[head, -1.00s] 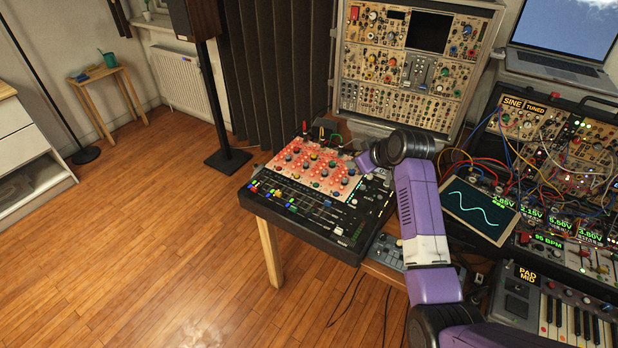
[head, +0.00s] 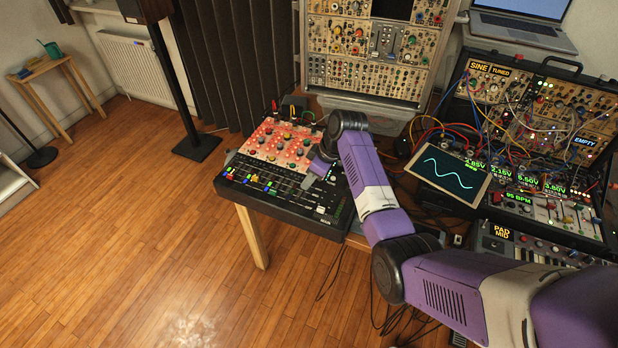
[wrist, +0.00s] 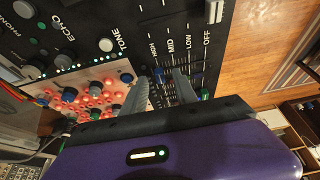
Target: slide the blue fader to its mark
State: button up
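The black mixer (head: 282,206) has a red-lit knob panel and a row of faders along its front. A blue fader (wrist: 158,74) shows in the wrist view between my gripper's fingers, beside a scale lettered HIGH, MID (wrist: 171,44), LOW and OFF. My gripper (wrist: 160,88) is open, its two grey fingers apart on either side of the blue cap. I cannot tell whether they touch it. In the head view my gripper (head: 314,171) is low over the mixer's right part, and its purple wrist hides some of the panel. Which mark is meant cannot be told.
The modular rack (head: 365,60) stands behind the mixer. A waveform screen (head: 450,172), patch cables and a keyboard (head: 515,244) are to the right.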

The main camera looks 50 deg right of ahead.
jog(key=shift+w+f, duration=0.15)
jog(key=shift+f, duration=0.3)
grip_shut()
dwell(1.2)
